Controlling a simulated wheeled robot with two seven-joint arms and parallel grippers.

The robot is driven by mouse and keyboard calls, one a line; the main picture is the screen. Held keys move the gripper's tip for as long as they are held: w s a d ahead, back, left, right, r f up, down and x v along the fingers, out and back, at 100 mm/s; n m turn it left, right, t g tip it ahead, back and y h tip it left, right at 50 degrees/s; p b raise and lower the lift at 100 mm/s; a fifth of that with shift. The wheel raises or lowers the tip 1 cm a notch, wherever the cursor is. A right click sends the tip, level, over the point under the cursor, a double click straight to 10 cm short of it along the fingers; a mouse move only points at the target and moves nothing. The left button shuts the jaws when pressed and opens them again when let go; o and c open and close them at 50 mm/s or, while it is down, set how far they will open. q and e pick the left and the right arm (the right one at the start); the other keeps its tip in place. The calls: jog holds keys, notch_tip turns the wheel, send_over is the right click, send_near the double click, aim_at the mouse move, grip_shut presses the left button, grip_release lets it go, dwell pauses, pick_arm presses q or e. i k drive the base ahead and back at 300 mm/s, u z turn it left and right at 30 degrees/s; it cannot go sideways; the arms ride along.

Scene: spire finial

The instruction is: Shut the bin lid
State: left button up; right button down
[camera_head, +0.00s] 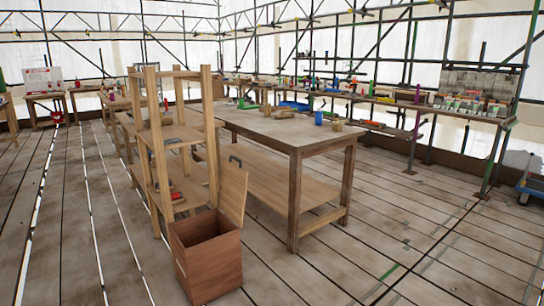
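A brown wooden bin (208,262) stands on the plank floor in the lower middle of the head view. Its lid (233,190) is open, standing up and tilted from the bin's right rear edge. Neither of my grippers is in view.
A wooden shelf rack (157,150) stands just behind the bin on the left. A large workbench (295,142) stands behind and to the right of it. The floor (90,240) left of and in front of the bin is clear. A blue cart (530,188) is at the far right.

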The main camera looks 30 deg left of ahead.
aim_at(233, 179)
jog(key=z, duration=0.1)
jog(key=i, duration=2.3)
jog(key=u, duration=1.1)
jog(key=i, duration=1.2)
jog(key=u, duration=1.7)
jog(key=i, duration=0.8)
jog(key=u, duration=0.05)
